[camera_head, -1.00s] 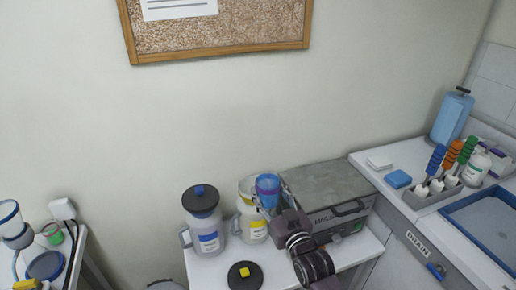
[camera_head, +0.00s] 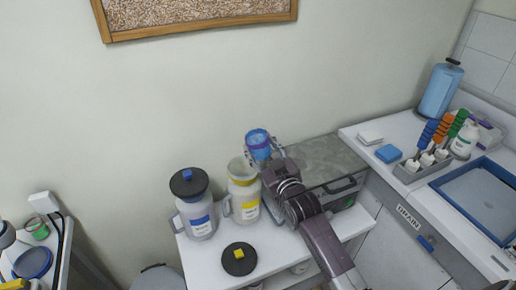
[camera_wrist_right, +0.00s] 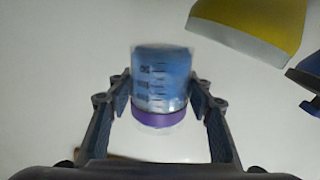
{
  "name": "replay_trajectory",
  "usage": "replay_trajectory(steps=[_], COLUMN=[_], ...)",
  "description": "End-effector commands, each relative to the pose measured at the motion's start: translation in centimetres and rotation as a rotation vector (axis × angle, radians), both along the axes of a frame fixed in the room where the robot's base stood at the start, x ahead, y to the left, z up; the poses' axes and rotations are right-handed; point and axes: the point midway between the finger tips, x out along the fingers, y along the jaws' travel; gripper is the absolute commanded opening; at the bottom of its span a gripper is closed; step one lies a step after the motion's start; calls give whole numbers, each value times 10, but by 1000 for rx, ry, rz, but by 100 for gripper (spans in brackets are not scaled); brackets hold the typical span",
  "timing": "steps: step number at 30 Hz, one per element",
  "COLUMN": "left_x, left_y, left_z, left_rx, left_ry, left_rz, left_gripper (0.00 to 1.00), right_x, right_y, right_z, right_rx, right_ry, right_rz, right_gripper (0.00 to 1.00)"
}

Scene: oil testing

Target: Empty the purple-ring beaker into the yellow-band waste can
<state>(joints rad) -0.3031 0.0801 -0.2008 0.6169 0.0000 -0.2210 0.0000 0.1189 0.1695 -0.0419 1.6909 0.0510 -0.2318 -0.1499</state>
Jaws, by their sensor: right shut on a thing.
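The purple-ring beaker (camera_wrist_right: 160,85) shows in the right wrist view with blue contents, printed marks and a purple ring near its lower end. My right gripper (camera_wrist_right: 162,100) is shut on it, one finger on each side. In the head view the beaker (camera_head: 258,143) is held in my right gripper (camera_head: 264,155), above and just right of the yellow-band waste can (camera_head: 244,196). The can stands open at the top, with a yellow band and a side handle. A black lid with a yellow knob (camera_head: 239,259) lies on the table in front. My left gripper is not in view.
A blue-band can (camera_head: 198,215) with its black lid on stands left of the yellow-band can. A grey box-shaped appliance (camera_head: 322,165) stands to the right, behind my right arm. A counter with a brush rack (camera_head: 421,165) and a blue tray is further right.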

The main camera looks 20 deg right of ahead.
Motion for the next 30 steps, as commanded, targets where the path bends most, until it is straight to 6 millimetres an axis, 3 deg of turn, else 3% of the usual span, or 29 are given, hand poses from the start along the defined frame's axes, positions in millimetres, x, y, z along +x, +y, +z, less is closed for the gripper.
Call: replay_trajectory(steps=[30], left_x=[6], left_y=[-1], left_z=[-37], left_rx=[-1], left_ry=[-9], left_rz=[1], left_gripper=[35], right_x=[0], right_y=[-14], right_z=[-6], right_rx=[-650], right_ry=[-24], right_rz=[1], right_gripper=[19])
